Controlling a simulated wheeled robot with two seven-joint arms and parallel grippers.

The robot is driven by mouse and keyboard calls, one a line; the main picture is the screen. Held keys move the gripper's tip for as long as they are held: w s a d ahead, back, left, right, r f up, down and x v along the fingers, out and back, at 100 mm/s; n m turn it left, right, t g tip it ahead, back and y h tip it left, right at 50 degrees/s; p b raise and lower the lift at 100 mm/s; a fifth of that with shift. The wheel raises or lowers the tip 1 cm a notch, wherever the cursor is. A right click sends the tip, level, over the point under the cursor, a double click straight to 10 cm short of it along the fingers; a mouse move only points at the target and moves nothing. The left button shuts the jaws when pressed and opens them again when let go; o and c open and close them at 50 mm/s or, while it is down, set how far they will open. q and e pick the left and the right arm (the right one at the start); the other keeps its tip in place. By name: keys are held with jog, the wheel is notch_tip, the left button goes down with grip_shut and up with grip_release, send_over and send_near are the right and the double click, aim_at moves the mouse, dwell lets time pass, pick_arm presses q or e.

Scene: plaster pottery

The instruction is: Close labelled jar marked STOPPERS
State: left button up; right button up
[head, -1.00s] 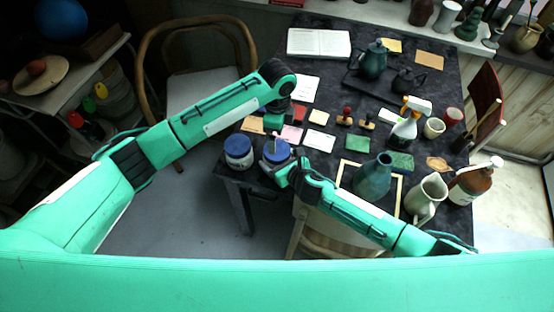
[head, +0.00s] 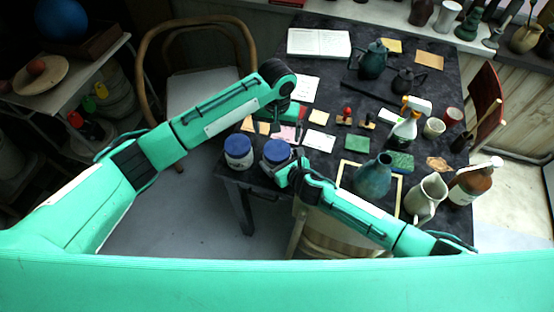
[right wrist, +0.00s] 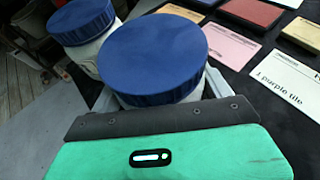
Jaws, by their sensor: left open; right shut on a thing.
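A pale jar with a blue lid (head: 276,151) stands at the table's front edge. In the right wrist view its blue lid (right wrist: 155,58) sits on top and looks level. A similar blue-lidded jar (head: 238,150) stands just left of it; it also shows in the right wrist view (right wrist: 82,22). I cannot read STOPPERS on either jar. My right gripper (head: 284,172) is shut on the right-hand jar's body, below the lid. My left gripper (head: 288,120) is open, empty and just beyond that jar, apart from its lid; its fingers are partly hidden by the arm.
Several paper cards (head: 318,140) lie behind the jars. A teal vase (head: 373,178), a cream pitcher (head: 427,196), a spray bottle (head: 406,125) and a brown bottle (head: 470,184) stand to the right.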

aim_at(277, 149)
pick_arm(q)
jog(key=n, duration=0.4)
jog(key=shift+n, duration=0.3)
jog(key=n, duration=0.3)
jog(key=shift+f, duration=0.1)
jog(key=shift+f, duration=3.95)
jog(key=shift+c, duration=0.2)
jog(key=c, duration=0.9)
jog(key=m, duration=0.6)
jog(key=shift+c, duration=0.2)
